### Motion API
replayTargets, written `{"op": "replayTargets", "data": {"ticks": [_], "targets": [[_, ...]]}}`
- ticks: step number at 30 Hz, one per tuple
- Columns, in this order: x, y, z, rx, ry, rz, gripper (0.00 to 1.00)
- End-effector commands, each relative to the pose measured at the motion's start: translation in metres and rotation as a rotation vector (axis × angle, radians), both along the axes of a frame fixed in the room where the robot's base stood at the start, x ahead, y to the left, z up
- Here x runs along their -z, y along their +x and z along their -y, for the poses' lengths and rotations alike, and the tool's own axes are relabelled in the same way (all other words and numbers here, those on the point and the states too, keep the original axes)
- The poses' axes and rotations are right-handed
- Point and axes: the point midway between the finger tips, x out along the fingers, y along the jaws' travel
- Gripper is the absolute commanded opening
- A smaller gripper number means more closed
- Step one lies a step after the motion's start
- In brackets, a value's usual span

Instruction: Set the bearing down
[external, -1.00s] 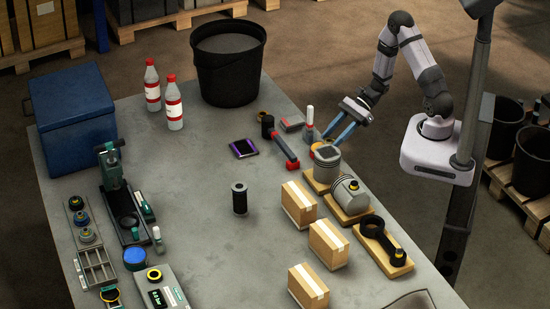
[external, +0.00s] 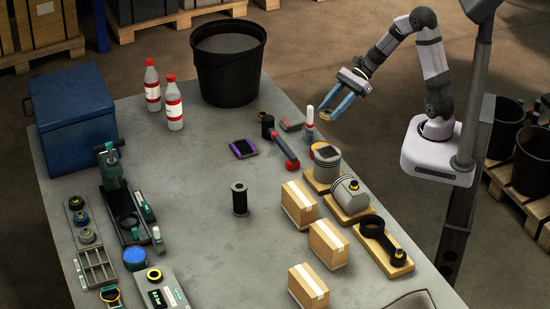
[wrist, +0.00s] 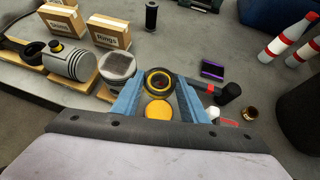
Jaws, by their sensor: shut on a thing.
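The bearing (wrist: 158,82), a dark ring with a yellow inner ring, sits between the blue fingertips of my gripper (wrist: 156,88) in the wrist view. My gripper is shut on it. In the external view my gripper (external: 334,107) holds the bearing (external: 326,115) in the air near the table's far right edge, behind the upright piston (external: 326,162). What lies directly under the bearing is hard to tell.
A second piston (external: 347,196) and a connecting rod (external: 384,241) lie on wooden blocks along the right edge. Several cartons (external: 328,244) stand beside them. The table's middle is mostly clear.

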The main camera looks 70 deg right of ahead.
Motion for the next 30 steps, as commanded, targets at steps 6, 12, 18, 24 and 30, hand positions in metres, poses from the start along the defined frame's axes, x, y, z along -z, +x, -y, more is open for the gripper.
{"op": "replayTargets", "data": {"ticks": [6, 12, 18, 24, 30], "targets": [[0.005, 0.033, -0.025, -0.088, -0.005, -0.002, 0.13], [0.007, 0.072, -0.070, -0.197, -0.010, -0.003, 0.13], [0.009, 0.110, -0.152, -0.339, -0.016, -0.005, 0.13], [0.009, 0.126, -0.248, -0.474, -0.017, -0.005, 0.13], [0.008, 0.116, -0.346, -0.594, -0.013, -0.003, 0.13]]}}
